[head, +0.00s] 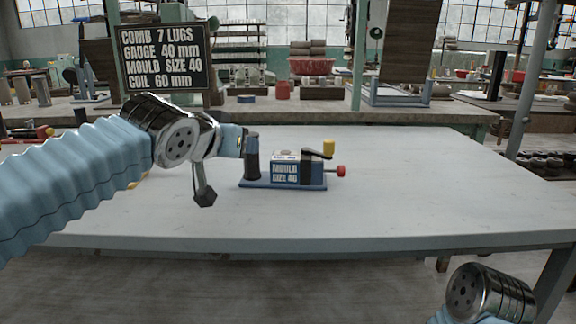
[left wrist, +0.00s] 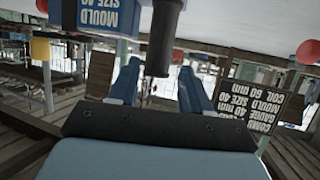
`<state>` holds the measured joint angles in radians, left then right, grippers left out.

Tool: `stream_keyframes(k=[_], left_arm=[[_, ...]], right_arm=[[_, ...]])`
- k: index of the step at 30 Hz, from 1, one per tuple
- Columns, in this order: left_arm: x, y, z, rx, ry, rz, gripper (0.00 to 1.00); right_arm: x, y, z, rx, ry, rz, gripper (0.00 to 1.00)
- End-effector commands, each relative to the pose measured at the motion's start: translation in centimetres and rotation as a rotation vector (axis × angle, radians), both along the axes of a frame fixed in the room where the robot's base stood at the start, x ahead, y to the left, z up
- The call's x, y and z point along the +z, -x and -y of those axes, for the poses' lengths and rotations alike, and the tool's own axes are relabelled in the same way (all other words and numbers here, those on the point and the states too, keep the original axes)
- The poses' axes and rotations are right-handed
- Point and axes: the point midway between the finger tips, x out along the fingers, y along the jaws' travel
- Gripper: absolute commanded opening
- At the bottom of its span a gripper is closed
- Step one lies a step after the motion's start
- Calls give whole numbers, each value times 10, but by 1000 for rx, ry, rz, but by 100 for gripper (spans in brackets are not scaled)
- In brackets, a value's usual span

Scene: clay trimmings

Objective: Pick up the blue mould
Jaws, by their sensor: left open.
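The blue mould (head: 298,173), labelled "MOULD SIZE 40", stands upright on the grey table (head: 400,205). It has a dark upright handle (head: 252,160) at its left end, a yellow knob (head: 328,148) and a red knob (head: 341,171) at its right. My left gripper (head: 247,143) is at the top of the dark handle. In the left wrist view, which is upside down, the open blue fingers (left wrist: 159,72) appear either side of the dark handle (left wrist: 164,35), with gaps visible. The mould's label (left wrist: 108,14) also shows there. My right gripper is out of view; only that arm's wrist shows.
A black sign (head: 163,57) reads comb 7 lugs, gauge 40 mm, mould size 40, coil 60 mm. A back bench holds a red basin (head: 312,66) and other items. The tabletop right of the mould is clear. Something yellow is partly hidden behind my left arm.

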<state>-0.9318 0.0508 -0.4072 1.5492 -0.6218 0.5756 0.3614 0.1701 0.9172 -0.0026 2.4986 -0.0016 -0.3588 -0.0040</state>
Motion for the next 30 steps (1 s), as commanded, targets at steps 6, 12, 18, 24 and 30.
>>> stream_keyframes(k=[6, 12, 18, 24, 30], left_arm=[[-7, -17, 6, 1, -1, 0, 48], [-18, -45, 16, 3, -1, -1, 48], [-25, -57, 19, 1, 1, 1, 48], [-25, -57, 20, 1, 1, 1, 42], [-25, -57, 19, 0, 1, 1, 11]], right_arm=[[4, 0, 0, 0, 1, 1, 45], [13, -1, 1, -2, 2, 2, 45], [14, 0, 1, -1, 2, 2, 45], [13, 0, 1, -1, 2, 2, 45], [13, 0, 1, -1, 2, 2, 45]])
